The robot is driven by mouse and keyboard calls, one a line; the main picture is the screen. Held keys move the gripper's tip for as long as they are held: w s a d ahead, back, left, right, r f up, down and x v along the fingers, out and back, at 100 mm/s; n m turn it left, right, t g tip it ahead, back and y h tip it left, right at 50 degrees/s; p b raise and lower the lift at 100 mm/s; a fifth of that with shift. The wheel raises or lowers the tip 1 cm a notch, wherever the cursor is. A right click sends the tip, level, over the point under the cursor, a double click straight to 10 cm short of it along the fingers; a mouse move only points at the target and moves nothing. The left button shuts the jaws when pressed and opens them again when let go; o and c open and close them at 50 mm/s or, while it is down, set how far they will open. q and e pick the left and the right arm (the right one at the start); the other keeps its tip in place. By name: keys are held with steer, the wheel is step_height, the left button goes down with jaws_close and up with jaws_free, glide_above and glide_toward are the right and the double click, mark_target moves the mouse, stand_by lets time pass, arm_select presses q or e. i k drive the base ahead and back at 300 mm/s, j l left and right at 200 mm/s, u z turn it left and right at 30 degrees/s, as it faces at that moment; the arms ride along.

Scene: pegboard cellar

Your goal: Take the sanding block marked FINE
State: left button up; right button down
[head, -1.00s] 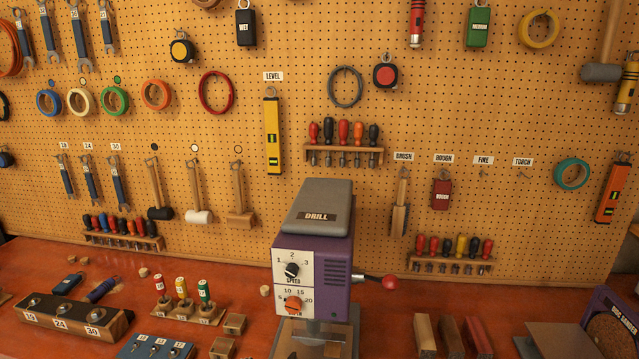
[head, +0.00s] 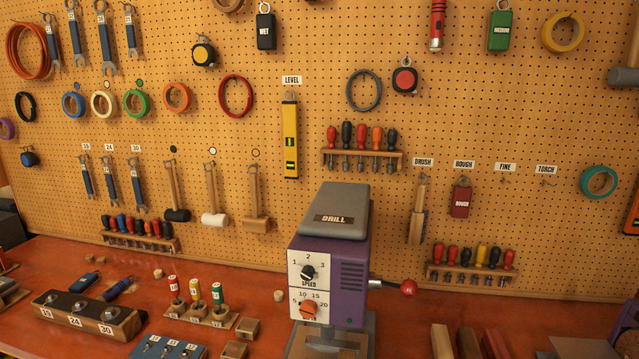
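No block marked FINE shows in the head view. The FINE label (head: 505,167) is on the pegboard, and the hook under it is bare. A dark red block marked ROUGH (head: 460,201) hangs to its left under the ROUGH label (head: 464,164). A green block marked MEDIUM (head: 500,28) hangs near the top right. A black block marked WET (head: 265,28) hangs near the top, left of centre. Neither of my grippers is in view.
A purple drill press (head: 330,270) with a red-knobbed lever stands on the red bench (head: 262,291). Bars of wood and other material (head: 468,344) lie to its right. A socket block (head: 85,315) and small tools lie to its left. The TORCH hook is bare.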

mark_target(89, 281)
steer(key=u, duration=1.55)
steer(key=i+j+z, duration=0.1)
steer(key=z, duration=0.4)
steer(key=i+j+z, duration=0.15)
steer(key=z, duration=0.3)
steer(key=i+j+z, duration=0.1)
steer(key=z, duration=0.4)
steer(key=j, duration=0.1)
